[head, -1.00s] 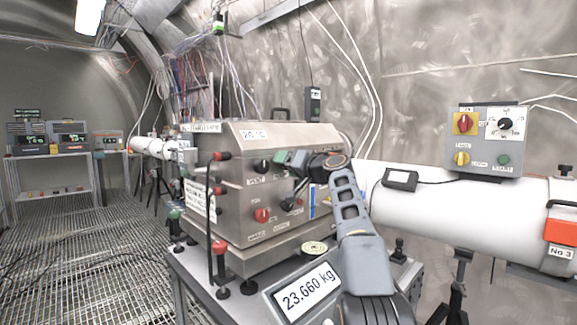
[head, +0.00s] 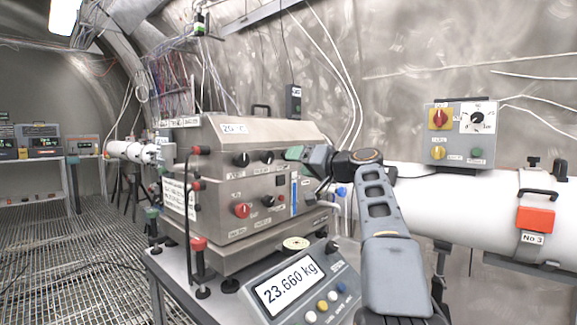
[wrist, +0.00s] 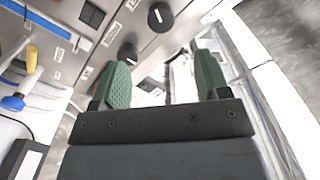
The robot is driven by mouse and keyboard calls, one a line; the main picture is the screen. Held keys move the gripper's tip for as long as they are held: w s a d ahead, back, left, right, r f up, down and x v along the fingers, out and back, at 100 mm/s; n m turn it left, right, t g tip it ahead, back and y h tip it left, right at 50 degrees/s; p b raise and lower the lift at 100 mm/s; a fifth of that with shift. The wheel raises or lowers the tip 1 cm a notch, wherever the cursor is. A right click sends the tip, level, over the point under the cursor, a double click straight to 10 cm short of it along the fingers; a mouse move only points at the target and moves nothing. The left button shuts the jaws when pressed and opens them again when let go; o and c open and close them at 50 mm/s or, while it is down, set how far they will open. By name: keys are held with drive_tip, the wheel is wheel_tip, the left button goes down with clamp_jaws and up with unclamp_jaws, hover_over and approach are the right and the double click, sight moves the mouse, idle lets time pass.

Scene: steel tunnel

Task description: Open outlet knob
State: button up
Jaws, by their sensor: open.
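The steel box's front carries two black knobs side by side near its top, a left one (head: 240,159) and a right one (head: 267,157). Their small labels are unreadable here, so I cannot tell which is the outlet knob. Both also show in the wrist view, one at the top edge (wrist: 160,16) and one nearer the left finger (wrist: 128,54). My gripper (head: 297,153) is to the right of the right knob, with green fingers. In the wrist view my gripper (wrist: 163,80) is open, with no knob between its fingers.
Lower on the box are a red knob (head: 242,210) and a small black knob (head: 268,201). A scale display (head: 285,293) stands below in front. A red-topped post (head: 198,244) rises at the box's left corner. A white pipe (head: 440,205) runs at right, with a grey switch panel (head: 460,135) above.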

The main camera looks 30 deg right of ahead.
drive_tip(key=shift+v, duration=0.85)
drive_tip(key=s+a+f+g+h+p, duration=0.1)
drive_tip(key=s+a+f+g+p, duration=0.25)
drive_tip(key=a+p, duration=0.5)
drive_tip(key=s+a+f+g+h+p, duration=0.25)
drive_tip(key=a+g+p, duration=0.25)
drive_tip(key=a+p, duration=0.3)
drive_tip(key=s+f+n+g+h+p, duration=0.1)
drive_tip(key=s+f+p, duration=0.1)
drive_tip(key=s+p, duration=0.2)
drive_tip(key=s+a+f+n+g+h+p, duration=0.1)
drive_tip(key=s+f+g+p, duration=0.1)
drive_tip(key=s, duration=0.5)
drive_tip(key=s+a+f+n+g+h+p, duration=0.1)
drive_tip(key=s+f+p, duration=0.2)
drive_tip(key=s+p, duration=0.3)
drive_tip(key=shift+s+f, duration=0.25)
drive_tip(key=shift+f, duration=0.15)
drive_tip(key=shift+a+g, duration=0.1)
drive_tip(key=shift+g, duration=0.15)
drive_tip(key=shift+c, duration=0.2)
